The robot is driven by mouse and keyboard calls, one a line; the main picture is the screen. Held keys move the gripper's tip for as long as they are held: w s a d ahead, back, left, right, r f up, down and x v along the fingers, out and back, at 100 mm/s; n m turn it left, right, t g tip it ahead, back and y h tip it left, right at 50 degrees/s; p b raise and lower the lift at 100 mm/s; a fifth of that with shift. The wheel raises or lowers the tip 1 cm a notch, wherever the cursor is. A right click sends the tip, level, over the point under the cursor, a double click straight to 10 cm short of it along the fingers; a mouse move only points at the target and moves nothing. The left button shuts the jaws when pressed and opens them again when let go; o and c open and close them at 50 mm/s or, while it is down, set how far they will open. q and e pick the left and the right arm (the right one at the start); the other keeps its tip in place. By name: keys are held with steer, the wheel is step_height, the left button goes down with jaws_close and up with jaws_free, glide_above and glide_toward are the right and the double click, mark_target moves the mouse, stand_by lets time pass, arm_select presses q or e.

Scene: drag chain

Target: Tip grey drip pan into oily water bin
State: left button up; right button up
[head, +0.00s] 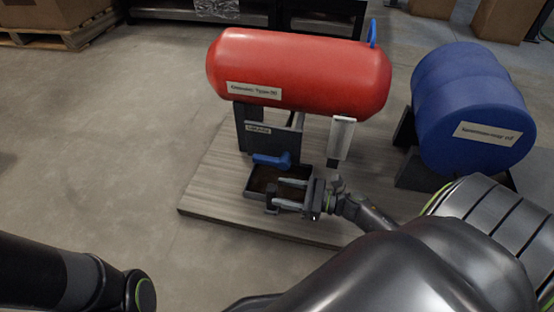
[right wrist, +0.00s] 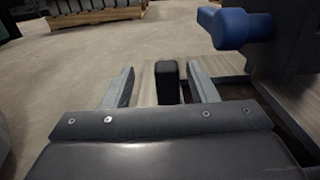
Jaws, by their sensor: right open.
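The grey drip pan (head: 249,184) sits on the wooden platform below a blue valve (head: 272,160), with brown contents inside. Its near side is partly hidden by my right gripper (head: 280,192). That gripper is open at the pan's near side. In the right wrist view a dark upright handle (right wrist: 168,84) stands between the two spread fingers (right wrist: 160,88), with a visible gap on at least the left side. The pan edge (right wrist: 285,118) shows at right there. My left arm shows at bottom left, its gripper out of frame. I cannot make out an oily water bin.
A red tank (head: 300,70) on a dark stand overhangs the pan. A white upright plate (head: 341,138) hangs right of it. A blue drum (head: 470,95) lies in a cradle at right. The left floor is clear.

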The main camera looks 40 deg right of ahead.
mark_target(277, 189)
steer(key=b+x, duration=0.1)
steer(key=x, duration=0.2)
steer(key=b+x, duration=0.1)
steer(key=x, duration=0.1)
steer(key=shift+w+d+f+b, duration=0.15)
steer(key=shift+w+f+b, duration=0.1)
steer(key=shift+w+b, duration=0.15)
steer(key=shift+w+a+r, duration=0.1)
steer(key=shift+w+a, duration=0.15)
jaws_close()
